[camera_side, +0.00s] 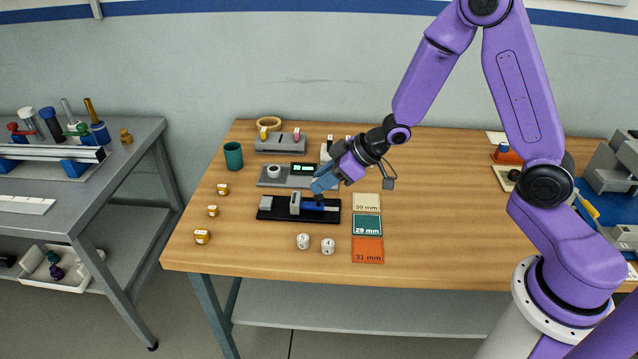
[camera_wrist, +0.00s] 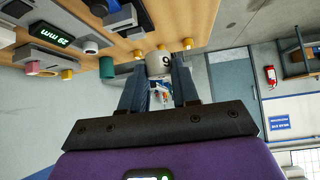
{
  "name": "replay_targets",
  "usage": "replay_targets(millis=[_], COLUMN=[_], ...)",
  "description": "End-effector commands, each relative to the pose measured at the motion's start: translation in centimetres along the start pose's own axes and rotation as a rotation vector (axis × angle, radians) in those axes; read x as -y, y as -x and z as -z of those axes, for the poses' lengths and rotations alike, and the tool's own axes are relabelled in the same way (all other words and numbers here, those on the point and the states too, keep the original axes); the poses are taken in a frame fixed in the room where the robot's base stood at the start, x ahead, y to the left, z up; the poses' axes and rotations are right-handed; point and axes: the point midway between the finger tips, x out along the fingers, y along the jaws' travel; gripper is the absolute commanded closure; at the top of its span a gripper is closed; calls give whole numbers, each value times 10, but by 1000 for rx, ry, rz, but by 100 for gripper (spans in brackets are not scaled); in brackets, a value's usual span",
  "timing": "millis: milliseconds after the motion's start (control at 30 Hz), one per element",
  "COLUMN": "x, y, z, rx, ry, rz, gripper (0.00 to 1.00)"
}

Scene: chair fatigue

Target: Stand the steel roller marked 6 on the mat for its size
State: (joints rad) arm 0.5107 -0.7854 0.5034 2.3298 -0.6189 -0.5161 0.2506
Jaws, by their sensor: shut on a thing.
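The steel roller marked 6 (camera_wrist: 158,64) is between the fingers of my gripper in the wrist view, its numeral upside down there. My gripper (camera_side: 319,187) is shut on it above the gauges; the roller is not clearly visible in the side view. Three mats lie in a column to the right: a beige one, apparently 30 mm (camera_side: 367,200), a green 29 mm one (camera_side: 366,221) and an orange 31 mm one (camera_side: 367,245). The gauge display (camera_wrist: 47,32) reads 29 mm; it also shows in the side view (camera_side: 302,168).
A black gauge (camera_side: 268,215) with a blue slide lies below my gripper. Steel rollers marked 5 (camera_side: 303,241) and 4 (camera_side: 328,247) stand near the front. Brass rollers (camera_side: 202,237) and a green cup (camera_side: 233,155) stand left.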

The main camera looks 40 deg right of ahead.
Motion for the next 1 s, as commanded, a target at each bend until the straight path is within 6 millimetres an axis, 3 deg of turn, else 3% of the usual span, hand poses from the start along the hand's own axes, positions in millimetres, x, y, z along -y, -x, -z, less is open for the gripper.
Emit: replay_targets(millis=[433, 633, 1000], x=[-44, -47, -47], y=[40, 42, 17], z=[-108, -129, -153], rx=[9, 1, 0], ry=[-5, -6, -5], rz=[-5, -2, -3], gripper=[100, 100, 100])
